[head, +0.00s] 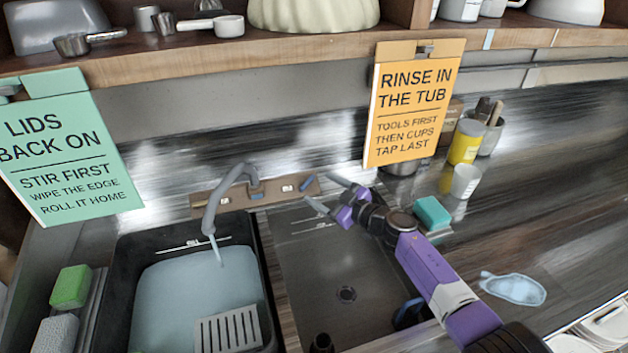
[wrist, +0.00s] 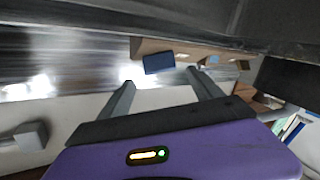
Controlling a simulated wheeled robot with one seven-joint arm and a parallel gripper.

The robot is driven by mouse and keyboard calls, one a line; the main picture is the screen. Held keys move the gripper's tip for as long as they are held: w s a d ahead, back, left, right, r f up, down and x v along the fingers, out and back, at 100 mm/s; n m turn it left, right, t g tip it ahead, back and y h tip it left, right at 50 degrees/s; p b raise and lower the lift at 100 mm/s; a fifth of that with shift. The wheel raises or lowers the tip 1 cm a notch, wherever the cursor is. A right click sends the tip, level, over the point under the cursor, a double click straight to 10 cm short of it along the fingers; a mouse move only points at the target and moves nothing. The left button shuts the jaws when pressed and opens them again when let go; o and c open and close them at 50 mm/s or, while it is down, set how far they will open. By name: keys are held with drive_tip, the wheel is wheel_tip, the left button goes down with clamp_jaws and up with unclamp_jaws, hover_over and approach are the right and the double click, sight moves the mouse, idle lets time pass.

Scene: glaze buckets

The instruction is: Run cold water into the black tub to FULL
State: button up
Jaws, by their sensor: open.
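The black tub (head: 120,290) stands at the left of the sink and holds pale blue water (head: 185,295). A white mark (head: 194,244) shows on its far wall, a little above the water; its lettering is too small to read. The grey tap spout (head: 222,200) points into the tub, and a stream runs from it. A blue lever (head: 307,183) sits at the right end of the wooden tap block (head: 215,199). My gripper (head: 320,191) is open beside this lever. In the wrist view, a blue block (wrist: 158,62) shows just beyond and between my open fingers (wrist: 165,88).
A grey slotted rack (head: 228,330) sits at the tub's front. The right basin (head: 320,265), with a drain, is empty of water. An orange sign (head: 412,105) hangs above my gripper.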

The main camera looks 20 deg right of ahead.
drive_tip(key=shift+p+v, duration=0.4)
drive_tip(key=shift+v, duration=1.15)
drive_tip(key=shift+a, duration=0.1)
idle(6.3)
